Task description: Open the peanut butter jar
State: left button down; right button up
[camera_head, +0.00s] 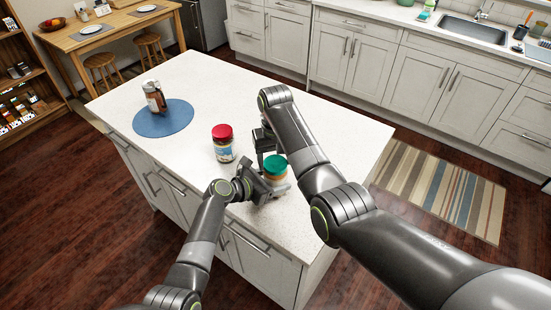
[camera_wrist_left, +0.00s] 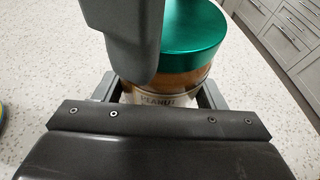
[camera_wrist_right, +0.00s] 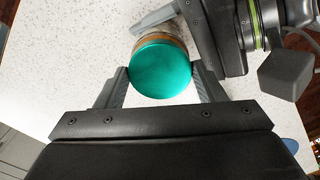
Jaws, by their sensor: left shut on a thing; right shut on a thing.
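The peanut butter jar (camera_head: 278,182), brown with a green lid (camera_head: 275,166), stands upright near the island's front edge. My left gripper (camera_head: 272,187) is shut on the jar body. In the left wrist view its fingers flank the jar, and part of the label (camera_wrist_left: 165,100) shows below the lid; a dark grey piece of my other gripper covers the jar's left side. My right gripper (camera_head: 273,158) reaches down from above and is shut on the lid. In the right wrist view its fingers sit on both sides of the lid (camera_wrist_right: 162,70).
A red-lidded jar (camera_head: 223,143) stands just left of my grippers. Farther left, a brown container (camera_head: 154,96) stands on a round blue mat (camera_head: 178,125). The white island top (camera_head: 205,80) is clear behind. A striped rug (camera_head: 440,190) lies on the floor at right.

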jog(key=n, duration=0.6)
jog(key=shift+w+r, duration=0.1)
jog(key=n, duration=1.2)
jog(key=shift+n, duration=0.3)
jog(key=n, duration=0.7)
jog(key=shift+r, duration=0.1)
jog(key=shift+r, duration=0.15)
jog(key=shift+r, duration=0.95)
